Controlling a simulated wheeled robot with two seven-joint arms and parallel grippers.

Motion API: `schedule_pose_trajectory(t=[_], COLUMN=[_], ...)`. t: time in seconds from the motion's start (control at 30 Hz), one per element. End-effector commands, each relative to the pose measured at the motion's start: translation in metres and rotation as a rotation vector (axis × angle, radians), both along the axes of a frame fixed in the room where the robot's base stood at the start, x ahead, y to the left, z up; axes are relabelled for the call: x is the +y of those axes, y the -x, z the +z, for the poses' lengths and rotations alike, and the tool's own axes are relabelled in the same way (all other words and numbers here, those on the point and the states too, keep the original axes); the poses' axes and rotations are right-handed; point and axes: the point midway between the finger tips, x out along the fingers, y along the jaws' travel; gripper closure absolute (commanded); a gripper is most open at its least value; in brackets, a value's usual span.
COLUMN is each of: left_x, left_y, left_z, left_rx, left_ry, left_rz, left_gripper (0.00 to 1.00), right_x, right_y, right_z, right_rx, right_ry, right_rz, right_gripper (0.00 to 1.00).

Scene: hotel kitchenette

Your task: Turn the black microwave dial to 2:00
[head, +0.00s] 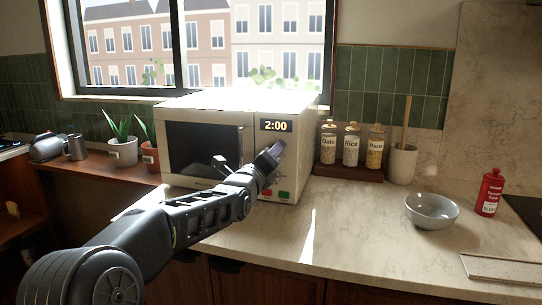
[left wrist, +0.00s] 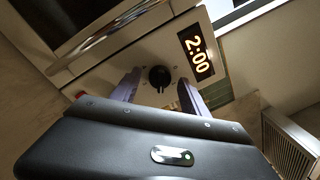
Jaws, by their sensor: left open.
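The white microwave (head: 210,105) stands on the counter under the window, and its display (head: 276,126) reads 2:00. The display also reads 2:00 in the left wrist view (left wrist: 196,53). The black dial (left wrist: 159,77) shows in the left wrist view on the front panel, beside the display. My left gripper (head: 272,152) is in front of the panel and hides the dial in the head view. In the left wrist view its two purple fingers (left wrist: 157,92) are apart, one on each side of the dial, with visible gaps. I cannot tell the exact depth between fingertips and panel. My right gripper is not in view.
A green and a red button (head: 283,193) sit low on the panel. Jars (head: 351,147) stand on a wooden stand right of the microwave, near a utensil crock (head: 401,164). A grey bowl (head: 431,211) and red bottle (head: 489,192) are farther right. The front counter is clear.

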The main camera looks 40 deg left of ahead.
Motion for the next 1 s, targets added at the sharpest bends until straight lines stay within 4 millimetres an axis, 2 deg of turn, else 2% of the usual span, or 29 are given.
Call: schedule_pose_trajectory(t=[0.27, 0.37, 0.7, 0.83, 1.0], left_x=[-0.001, -0.004, -0.019, -0.022, -0.023], left_y=[0.005, 0.015, 0.065, 0.074, 0.075], left_z=[0.0, -0.001, -0.004, -0.005, -0.005], left_rx=[-0.001, -0.002, -0.002, -0.001, 0.0], left_ry=[0.001, -0.001, 0.0, 0.0, 0.0], left_rz=[0.001, 0.001, 0.001, 0.001, 0.0], left_gripper=[0.47, 0.47, 0.47, 0.47, 0.47], right_x=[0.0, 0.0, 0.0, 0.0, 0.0], right_y=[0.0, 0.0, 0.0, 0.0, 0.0], right_z=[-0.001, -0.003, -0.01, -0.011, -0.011], right_rx=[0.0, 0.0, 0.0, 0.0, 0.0], right_ry=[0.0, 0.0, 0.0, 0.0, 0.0], right_rz=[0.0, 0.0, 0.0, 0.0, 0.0], right_gripper=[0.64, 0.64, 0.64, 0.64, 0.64])
